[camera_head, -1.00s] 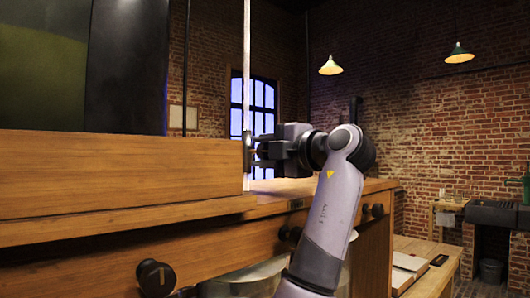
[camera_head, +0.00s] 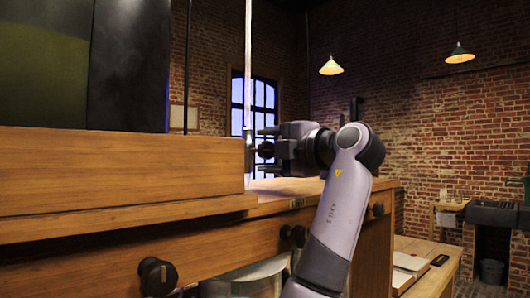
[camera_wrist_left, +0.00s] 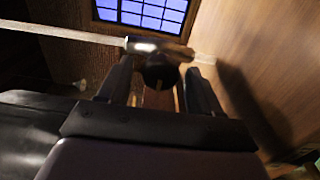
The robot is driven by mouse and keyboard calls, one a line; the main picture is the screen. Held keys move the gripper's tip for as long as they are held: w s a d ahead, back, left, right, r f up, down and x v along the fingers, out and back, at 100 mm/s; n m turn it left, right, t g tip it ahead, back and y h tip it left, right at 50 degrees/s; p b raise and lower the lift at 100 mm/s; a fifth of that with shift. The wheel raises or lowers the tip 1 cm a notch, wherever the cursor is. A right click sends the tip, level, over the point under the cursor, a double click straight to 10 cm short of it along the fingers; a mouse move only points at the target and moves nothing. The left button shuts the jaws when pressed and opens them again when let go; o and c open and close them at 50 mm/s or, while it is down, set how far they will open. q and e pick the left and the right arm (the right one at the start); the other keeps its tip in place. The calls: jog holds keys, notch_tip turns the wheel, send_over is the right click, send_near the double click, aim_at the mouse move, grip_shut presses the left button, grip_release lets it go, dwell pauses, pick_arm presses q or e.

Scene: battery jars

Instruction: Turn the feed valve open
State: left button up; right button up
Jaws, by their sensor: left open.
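The feed valve appears to be the dark round knob (camera_wrist_left: 160,72) on a metal fitting (camera_wrist_left: 145,46) of a thin pale tube. In the wrist view the knob has a short pale mark and sits between my left gripper's two fingers, with gaps on both sides. In the head view the upright tube (camera_head: 247,70) rises past the wooden cabinet's edge. My left gripper (camera_head: 267,149) is open there, its fingers above and below the small dark knob (camera_head: 264,150). The valve's exact setting cannot be told. My right gripper is not in view.
The wooden cabinet (camera_head: 120,175) fills the left, with a ledge below the tube. Several black knobs stick out of its front, one at lower left (camera_head: 156,276). A lower bench with a book (camera_head: 408,262) stands at right. The air right of my left arm is clear.

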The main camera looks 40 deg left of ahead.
pick_arm(q)
jog(key=d, duration=0.6)
jog(key=shift+s+b, duration=0.3)
jog(key=shift+b, duration=0.1)
